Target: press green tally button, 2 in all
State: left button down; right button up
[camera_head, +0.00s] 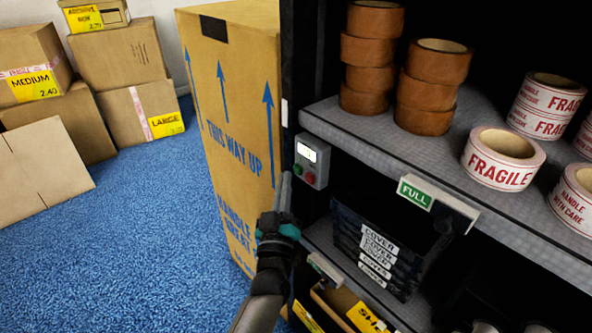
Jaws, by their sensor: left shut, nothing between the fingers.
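A small grey tally box (318,159) is fixed to the shelf's upright post, with a white display (307,152) at its top. Below the display are a green button (298,169) on the left and a red button (310,178) on the right. The display's reading is too small to make out. My left gripper (286,178) is shut and empty, pointing up from below, with its tips just left of the green button in the picture. I cannot tell whether they touch the box. My right gripper is not in view.
A tall carton (232,110) marked "THIS WAY UP" stands left of the shelf post. The shelf (390,135) holds brown tape rolls (437,75) and "FRAGILE" rolls (503,160). Blue carpet (140,240) is clear at left.

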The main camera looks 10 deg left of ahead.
pick_arm(q)
jog(key=shift+w+d, duration=0.1)
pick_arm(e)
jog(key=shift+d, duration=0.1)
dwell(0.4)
pick_arm(q)
jog(key=shift+w+d, duration=0.2)
jog(key=shift+w, duration=0.05)
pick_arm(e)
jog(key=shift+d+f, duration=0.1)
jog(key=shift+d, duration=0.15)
pick_arm(q)
jog(key=shift+w+d, duration=0.1)
jog(key=shift+w, duration=0.05)
jog(key=shift+w+d, duration=0.2)
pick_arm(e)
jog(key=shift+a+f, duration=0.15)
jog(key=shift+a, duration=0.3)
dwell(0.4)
pick_arm(q)
jog(key=shift+s+a+p, duration=0.3)
jog(key=shift+s+a, duration=0.25)
jog(key=shift+s, duration=0.15)
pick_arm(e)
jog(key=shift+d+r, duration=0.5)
